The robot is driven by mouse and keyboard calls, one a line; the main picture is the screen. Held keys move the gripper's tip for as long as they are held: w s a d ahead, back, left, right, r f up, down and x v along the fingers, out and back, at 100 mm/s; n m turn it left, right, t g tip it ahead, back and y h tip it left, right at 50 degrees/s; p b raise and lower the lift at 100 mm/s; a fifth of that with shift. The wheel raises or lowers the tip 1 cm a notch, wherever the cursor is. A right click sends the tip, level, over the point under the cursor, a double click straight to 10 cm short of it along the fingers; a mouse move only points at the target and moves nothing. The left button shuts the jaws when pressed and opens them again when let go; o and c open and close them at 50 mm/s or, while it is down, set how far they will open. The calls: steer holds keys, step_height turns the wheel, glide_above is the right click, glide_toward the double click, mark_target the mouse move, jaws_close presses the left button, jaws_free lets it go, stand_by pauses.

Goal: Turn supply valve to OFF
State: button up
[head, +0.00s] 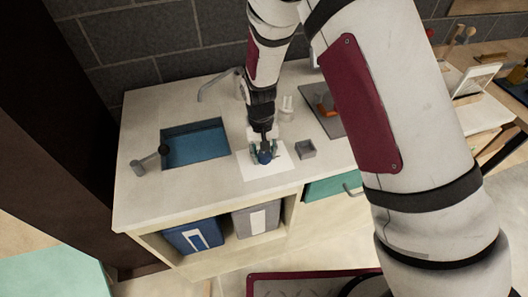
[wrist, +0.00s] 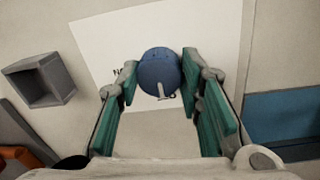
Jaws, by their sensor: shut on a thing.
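The supply valve shows as a round blue knob (wrist: 159,70) with a pale pointer mark near its lower edge in the wrist view. It sits over a white label sheet (wrist: 100,48) whose printed lettering is mostly hidden by the knob and my fingers. My gripper (wrist: 160,82) is shut on the knob, with one green-padded finger on each side of it. In the head view my gripper (head: 265,148) points down at the blue knob (head: 265,157), above the white sheet (head: 258,171) on the counter. I cannot tell the knob's setting.
A blue sink (head: 195,146) with a faucet (head: 212,86) lies left of the sheet. A dark-handled fixture (head: 150,160) stands at the sink's left. A small grey open box (head: 305,149) sits just right of the sheet. Bins (head: 193,236) stand under the counter.

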mark_target(262, 154)
stand_by(0.3)
steer(key=o, duration=1.2)
steer(key=shift+c, duration=0.2)
step_height(262, 154, up, 12)
steer(key=shift+a, duration=0.35)
